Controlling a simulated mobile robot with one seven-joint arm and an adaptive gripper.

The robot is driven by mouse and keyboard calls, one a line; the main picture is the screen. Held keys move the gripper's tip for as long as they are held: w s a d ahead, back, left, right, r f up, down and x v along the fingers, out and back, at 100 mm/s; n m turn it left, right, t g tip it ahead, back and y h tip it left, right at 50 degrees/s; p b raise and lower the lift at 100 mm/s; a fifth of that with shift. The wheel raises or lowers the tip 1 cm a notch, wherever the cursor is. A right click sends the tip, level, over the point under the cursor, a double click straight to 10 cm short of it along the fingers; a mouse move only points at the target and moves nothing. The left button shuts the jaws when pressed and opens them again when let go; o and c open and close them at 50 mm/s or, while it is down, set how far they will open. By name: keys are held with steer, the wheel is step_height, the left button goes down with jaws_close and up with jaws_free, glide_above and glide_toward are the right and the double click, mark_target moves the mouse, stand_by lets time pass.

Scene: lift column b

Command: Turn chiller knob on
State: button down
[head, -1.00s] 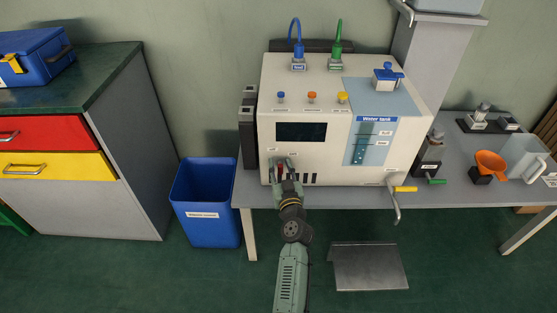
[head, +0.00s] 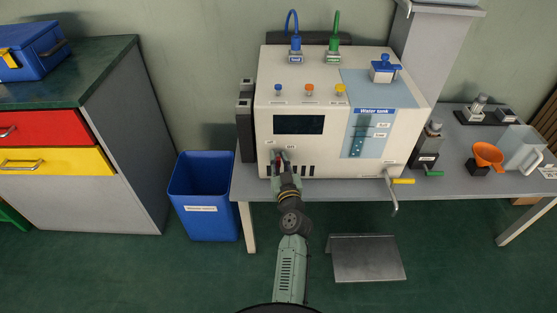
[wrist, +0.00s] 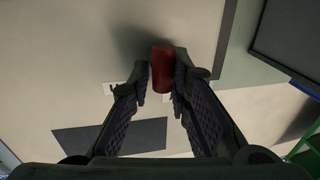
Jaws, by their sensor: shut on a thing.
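The chiller (head: 345,70) is a cream box on the grey table, with a dark display (head: 298,124) on its front. My gripper (head: 280,158) is at the lower left of its front face. In the wrist view, my gripper (wrist: 162,82) has its two fingertips on either side of a red knob (wrist: 162,66), shut on it. The knob stands out from the pale panel, with small white labels (wrist: 110,88) near it. The fingers mostly hide the knob in the head view, and its pointing direction cannot be told.
A yellow-handled drain tap (head: 401,181) sticks out at the chiller's lower right. A blue bin (head: 203,205) stands left of the table. An orange funnel (head: 488,154) and a clear jug (head: 521,150) are on the right. A grey step (head: 367,258) lies on the floor in front.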

steer(key=shift+a+f+b, duration=0.1)
steer(key=shift+a+b, duration=0.15)
steer(key=shift+b, duration=0.2)
steer(key=shift+f+m+b, duration=0.15)
steer(key=shift+m+b, duration=0.55)
steer(key=m+t+b, duration=0.1)
steer(key=m+b, duration=0.2)
steer(key=shift+d, duration=0.1)
steer(key=m+b, duration=0.1)
steer(key=m, duration=0.3)
steer(key=shift+d+t+b, duration=0.1)
steer(key=shift+t+b, duration=0.25)
steer(key=shift+t, duration=0.05)
steer(key=shift+m+h, duration=0.5)
steer(key=shift+m, duration=1.5)
steer(key=shift+d+m, duration=0.1)
steer(key=shift+m, duration=0.2)
steer(key=c, duration=1.6)
jaws_free()
steer(key=shift+c, duration=0.2)
steer(key=shift+o, duration=0.4)
steer(key=shift+d, duration=0.15)
